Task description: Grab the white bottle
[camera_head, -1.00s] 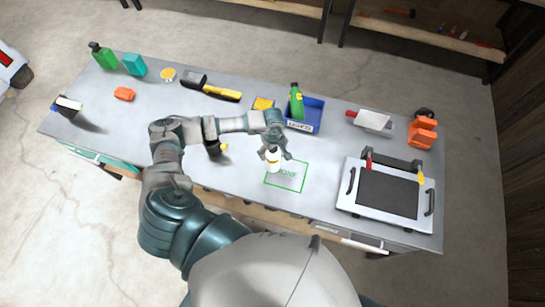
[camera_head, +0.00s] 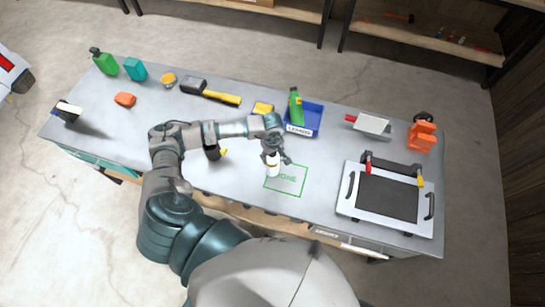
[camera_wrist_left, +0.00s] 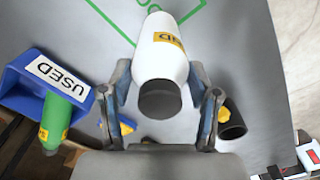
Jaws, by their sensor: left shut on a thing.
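The white bottle (camera_head: 272,168) stands upright on the grey workbench, at the left edge of the green outlined square (camera_head: 287,180). It has a dark cap and a yellow label. My left gripper (camera_head: 272,155) is around its upper part and shut on it. In the left wrist view the white bottle (camera_wrist_left: 163,50) lies between the two fingers of my left gripper (camera_wrist_left: 162,105), cap towards the palm. My right gripper is not in view.
A blue bin (camera_head: 303,117) holding a green bottle (camera_head: 295,100) stands behind. A dark container (camera_head: 212,152) is left of the white bottle. A silver panel with handles (camera_head: 386,197) lies at right. Several tools lie along the back. The outlined square is largely clear.

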